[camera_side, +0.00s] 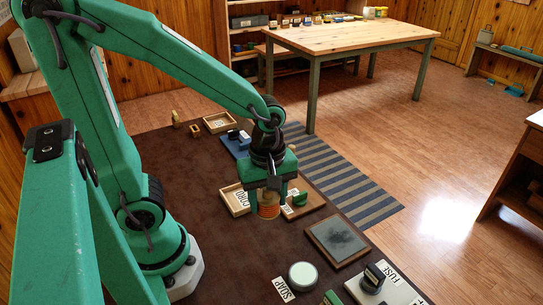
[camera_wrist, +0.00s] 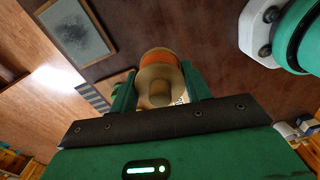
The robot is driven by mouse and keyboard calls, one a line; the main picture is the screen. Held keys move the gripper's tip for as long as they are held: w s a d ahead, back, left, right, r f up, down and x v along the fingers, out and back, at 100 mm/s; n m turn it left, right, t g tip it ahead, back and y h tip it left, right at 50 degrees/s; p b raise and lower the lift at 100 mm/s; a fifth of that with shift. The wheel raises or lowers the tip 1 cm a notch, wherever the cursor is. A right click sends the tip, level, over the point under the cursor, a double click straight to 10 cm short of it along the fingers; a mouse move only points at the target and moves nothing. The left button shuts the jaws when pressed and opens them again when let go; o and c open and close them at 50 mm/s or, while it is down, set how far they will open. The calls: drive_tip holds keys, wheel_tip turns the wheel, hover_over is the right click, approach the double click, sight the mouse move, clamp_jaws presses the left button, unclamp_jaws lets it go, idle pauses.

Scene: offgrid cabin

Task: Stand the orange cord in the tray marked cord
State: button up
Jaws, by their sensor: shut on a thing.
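The orange cord is wound on a spool with pale round ends; it shows (camera_side: 268,211) below my gripper (camera_side: 269,197) in the side view. In the wrist view the cord (camera_wrist: 159,55) is between the two green fingers of my gripper (camera_wrist: 160,88), which is shut on the spool. The wooden tray marked CORD (camera_side: 229,200) is just left of and behind the spool in the side view, with its white label at its right side. Part of the tray is hidden by my gripper and the spool. I cannot tell the gap between the spool and the table.
A wooden tray with a green item (camera_side: 300,198) is close on the right. A framed grey panel (camera_side: 337,240) lies farther right. A pale round SOAP item (camera_side: 303,275) and a FUSE tray (camera_side: 399,291) are at the front. A blue tray (camera_side: 236,146) is behind.

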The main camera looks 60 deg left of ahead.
drive_tip(key=a+n, duration=0.2)
drive_tip(key=n, duration=0.1)
drive_tip(key=a+n, duration=0.3)
drive_tip(key=shift+w+r, duration=0.1)
drive_tip(key=shift+w, duration=0.05)
drive_tip(key=shift+a, duration=0.1)
hover_over(243, 199)
wheel_tip(243, 199, down, 7)
drive_tip(key=shift+w, duration=0.1)
idle(0.4)
drive_tip(key=shift+f, duration=2)
drive_tip(key=shift+f, duration=0.15)
drive_tip(key=o, duration=0.7)
